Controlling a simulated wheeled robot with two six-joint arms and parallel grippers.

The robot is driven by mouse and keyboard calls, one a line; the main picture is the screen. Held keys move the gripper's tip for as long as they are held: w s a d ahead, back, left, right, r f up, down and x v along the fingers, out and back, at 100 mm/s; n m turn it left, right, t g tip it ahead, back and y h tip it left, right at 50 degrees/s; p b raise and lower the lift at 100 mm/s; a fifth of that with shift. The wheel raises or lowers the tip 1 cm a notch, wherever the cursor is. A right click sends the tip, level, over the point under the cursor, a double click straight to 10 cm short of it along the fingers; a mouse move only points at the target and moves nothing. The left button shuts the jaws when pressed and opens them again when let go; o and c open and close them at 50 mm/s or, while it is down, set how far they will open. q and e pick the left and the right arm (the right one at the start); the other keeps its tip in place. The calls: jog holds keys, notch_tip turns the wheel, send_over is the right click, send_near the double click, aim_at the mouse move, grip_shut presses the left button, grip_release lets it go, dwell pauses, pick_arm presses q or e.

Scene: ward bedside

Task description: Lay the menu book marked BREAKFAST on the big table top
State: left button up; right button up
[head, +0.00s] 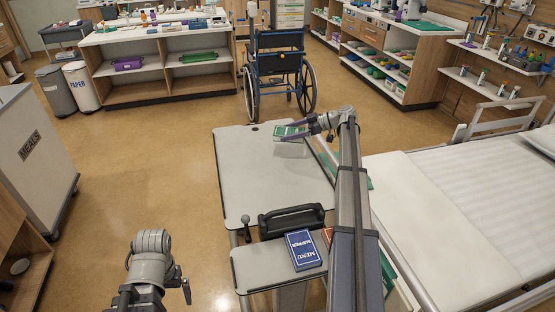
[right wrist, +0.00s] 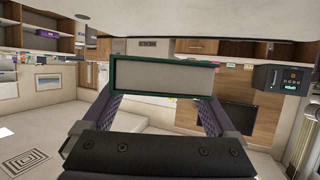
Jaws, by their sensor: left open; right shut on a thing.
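A green menu book (head: 290,132) is at the far right corner of the big table top (head: 262,180). Its lettering is too small to read in the head view. My right gripper (head: 312,126) is shut on it, reaching in from the right. In the right wrist view the book shows end-on, with a green cover edge around a pale page block (right wrist: 162,78), between the fingers. I cannot tell whether it touches the table. My left gripper (head: 158,284) is open and empty at the lower left, apart from the table.
A blue book marked MENU SUPPER (head: 303,249) lies on the smaller table top (head: 252,268). A black handle-like part (head: 291,221) stands between the tops. My right arm partly hides a red item (head: 327,236). A bed (head: 470,200) is at right, a wheelchair (head: 278,65) beyond.

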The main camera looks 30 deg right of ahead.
aim_at(289, 157)
notch_tip(289, 157, down, 10)
jog(key=b, duration=0.9)
jog(key=shift+r, duration=0.25)
jog(key=o, duration=1.2)
